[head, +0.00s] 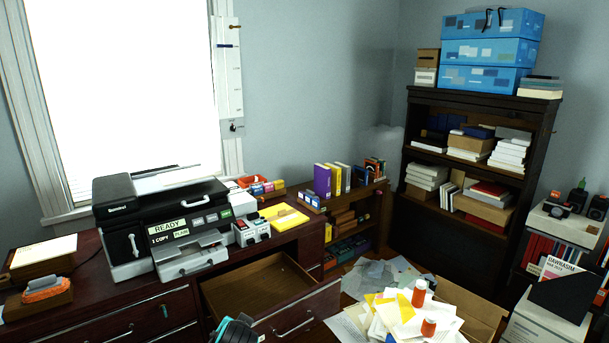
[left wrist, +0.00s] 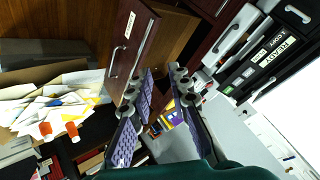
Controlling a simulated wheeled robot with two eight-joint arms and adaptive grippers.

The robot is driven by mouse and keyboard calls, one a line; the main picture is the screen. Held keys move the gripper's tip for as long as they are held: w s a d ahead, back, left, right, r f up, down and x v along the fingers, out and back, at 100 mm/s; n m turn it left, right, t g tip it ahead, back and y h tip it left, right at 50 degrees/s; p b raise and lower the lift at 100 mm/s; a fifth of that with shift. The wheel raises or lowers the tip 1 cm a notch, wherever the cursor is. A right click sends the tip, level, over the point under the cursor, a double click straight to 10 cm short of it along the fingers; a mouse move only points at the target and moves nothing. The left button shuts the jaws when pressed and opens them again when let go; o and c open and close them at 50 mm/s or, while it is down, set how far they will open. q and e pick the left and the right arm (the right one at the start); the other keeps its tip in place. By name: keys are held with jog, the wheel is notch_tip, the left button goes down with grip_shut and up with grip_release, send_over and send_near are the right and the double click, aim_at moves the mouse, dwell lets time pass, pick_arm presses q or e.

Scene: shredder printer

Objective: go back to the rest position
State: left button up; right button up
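My left gripper (left wrist: 162,100) shows in the left wrist view with its two grey-purple padded fingers apart and nothing between them. In the head view, a teal and black part that seems to be my left arm or gripper shows at the bottom edge, in front of the open desk drawer (head: 258,293). Its fingers cannot be made out there. The drawer also shows in the left wrist view (left wrist: 130,45), beyond the fingers. My right gripper is in neither view.
A printer (head: 160,222) stands on the dark desk (head: 85,290). To the right, papers and orange-red bottles (head: 419,292) lie in a heap by an open box. A dark bookcase (head: 408,150) stands at the back right. The open drawer juts out near my arm.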

pick_arm(q)
jog(key=s+f+n+g+h, duration=0.1)
jog(key=s+n, duration=0.3)
jog(key=s, duration=1.8)
jog(key=shift+a+f+n+g+h, duration=0.35)
jog(key=shift+a+g+h, duration=0.15)
jog(key=shift+h, duration=0.4)
